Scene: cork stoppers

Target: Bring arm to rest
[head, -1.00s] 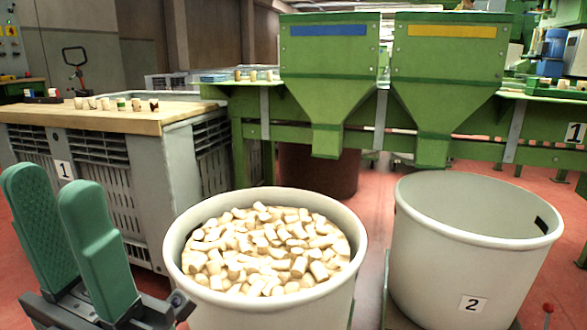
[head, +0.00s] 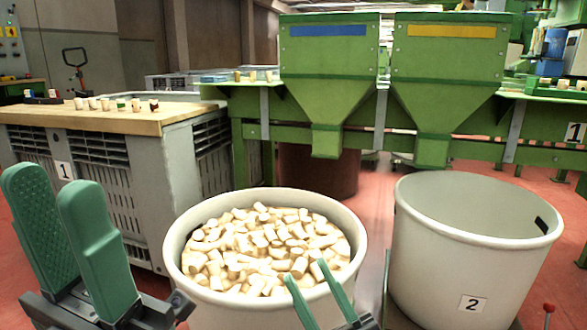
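My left gripper (head: 72,232) is at the lower left, in front of the grey crate. Its two green fingers are apart with a narrow gap and nothing between them. My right gripper (head: 310,284) shows at the bottom centre, over the near right rim of the cork-filled bin. Its two thin green fingers are apart, and I see nothing held between them. The white bin of cork stoppers (head: 262,243) stands in the middle front. Whether the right fingers touch that bin cannot be told.
An empty white bin (head: 470,205) marked 2 stands at the right. A grey crate (head: 85,180) with a wooden top (head: 60,117) bearing several corks is at the left. Green hoppers with blue (head: 328,70) and yellow (head: 448,75) labels stand behind. Red floor shows between.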

